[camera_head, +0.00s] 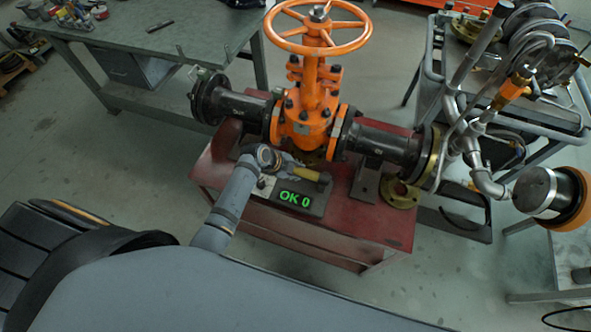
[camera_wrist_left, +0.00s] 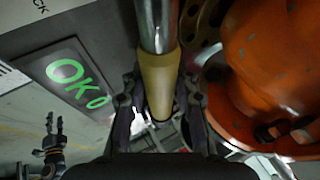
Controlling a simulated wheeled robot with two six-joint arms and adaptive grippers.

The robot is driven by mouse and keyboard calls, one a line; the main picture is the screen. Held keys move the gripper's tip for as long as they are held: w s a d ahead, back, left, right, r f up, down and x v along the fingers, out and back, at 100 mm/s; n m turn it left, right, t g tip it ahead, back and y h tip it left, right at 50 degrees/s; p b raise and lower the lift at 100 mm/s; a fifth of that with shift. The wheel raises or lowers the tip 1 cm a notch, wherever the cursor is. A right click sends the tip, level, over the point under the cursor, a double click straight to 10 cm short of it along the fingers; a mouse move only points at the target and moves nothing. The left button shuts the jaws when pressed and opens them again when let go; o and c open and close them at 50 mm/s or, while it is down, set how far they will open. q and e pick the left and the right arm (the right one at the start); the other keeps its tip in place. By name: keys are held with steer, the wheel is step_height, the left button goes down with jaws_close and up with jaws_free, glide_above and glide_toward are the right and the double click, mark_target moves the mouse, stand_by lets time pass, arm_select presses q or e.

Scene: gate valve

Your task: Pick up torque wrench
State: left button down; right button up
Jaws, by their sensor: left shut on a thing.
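The torque wrench shows in the left wrist view as a chrome shaft with a yellow grip (camera_wrist_left: 159,82). My left gripper (camera_wrist_left: 163,115) is shut on this grip, with a dark finger on each side. In the head view the yellow grip (camera_head: 306,173) is small and partly hidden by my left gripper (camera_head: 287,164), in front of the gate valve (camera_head: 308,115). The wrench's far end is hard to make out. What seems to be my right gripper (camera_wrist_left: 54,135) shows in the left wrist view, fingers apart and empty.
A display reading OK 0 (camera_head: 295,199) sits on the red stand (camera_head: 340,238) close to my left gripper. The orange handwheel (camera_head: 319,28) rises above the valve. Black flanged pipes (camera_head: 385,145) flank it. A grey workbench (camera_head: 150,30) stands behind left.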

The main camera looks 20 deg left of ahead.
arm_select(q)
steer(key=shift+r, duration=0.15)
steer(key=shift+w+r, duration=0.1)
steer(key=shift+r, duration=0.45)
steer(key=s+d+r+p, duration=0.1)
steer(key=s+r+p, duration=0.1)
steer(key=s+r, duration=1.2)
steer(key=shift+d+r+p, duration=0.15)
steer(key=shift+r+p, duration=0.2)
steer(key=shift+r, duration=0.3)
